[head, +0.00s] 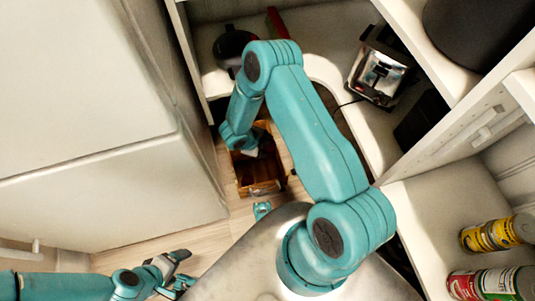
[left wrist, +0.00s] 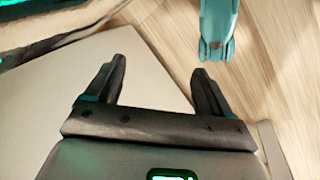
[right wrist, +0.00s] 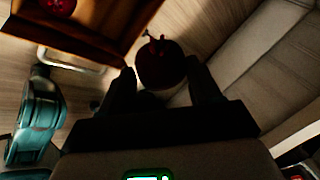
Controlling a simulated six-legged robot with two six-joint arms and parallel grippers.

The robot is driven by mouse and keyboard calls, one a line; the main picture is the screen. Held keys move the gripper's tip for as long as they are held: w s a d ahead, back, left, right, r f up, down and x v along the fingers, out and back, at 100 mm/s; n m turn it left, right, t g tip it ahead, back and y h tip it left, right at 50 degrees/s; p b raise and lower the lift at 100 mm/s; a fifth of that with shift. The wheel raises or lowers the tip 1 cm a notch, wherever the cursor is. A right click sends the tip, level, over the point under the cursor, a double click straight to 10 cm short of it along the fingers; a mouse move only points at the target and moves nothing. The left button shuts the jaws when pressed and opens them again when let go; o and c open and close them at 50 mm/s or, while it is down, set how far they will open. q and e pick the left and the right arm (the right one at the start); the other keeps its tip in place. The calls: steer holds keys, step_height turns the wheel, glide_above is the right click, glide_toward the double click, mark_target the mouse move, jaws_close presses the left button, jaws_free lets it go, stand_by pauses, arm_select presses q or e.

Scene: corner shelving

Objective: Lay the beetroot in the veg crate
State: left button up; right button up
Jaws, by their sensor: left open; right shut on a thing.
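The beetroot (right wrist: 162,66) is a dark, round root with short reddish stem stubs. My right gripper (right wrist: 164,80) is shut on it, and the fingers stand on either side. The veg crate (right wrist: 112,22), a brown wooden box, shows at the upper left of the right wrist view, beside the held beetroot. In the head view the crate (head: 258,180) stands on the floor below my right arm; the gripper there is mostly hidden by the arm. My left gripper (head: 178,268) is low in the head view; in the left wrist view (left wrist: 155,85) it is open and empty.
A red round thing (right wrist: 58,6) lies inside the crate. White shelves hold a toaster (head: 381,68), a dark kettle-like thing (head: 232,46) and tins (head: 497,234). A large pale cabinet (head: 90,120) bounds the left side. Wooden floor (head: 225,215) shows between them.

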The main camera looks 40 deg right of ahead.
step_height(320, 180, down, 19)
steer(key=b, duration=0.6)
steer(key=shift+b, duration=0.35)
arm_select(q)
step_height(320, 180, down, 7)
steer(key=w+a, duration=0.1)
steer(key=shift+w+a+r+n, duration=0.2)
steer(key=shift+w+a+n, duration=0.1)
steer(key=shift+a, duration=0.1)
arm_select(e)
steer(key=shift+r, duration=0.1)
arm_select(q)
steer(key=shift+s+t, duration=0.1)
steer(key=shift+t, duration=0.2)
steer(key=shift+w+f+b, duration=0.65)
steer(key=shift+f+b, duration=0.2)
steer(key=shift+f, duration=0.1)
arm_select(e)
steer(key=shift+f, duration=0.65)
steer(key=o, duration=1.1)
arm_select(q)
steer(key=shift+r, duration=0.1)
arm_select(e)
steer(key=shift+o, duration=0.2)
steer(key=shift+r, duration=0.1)
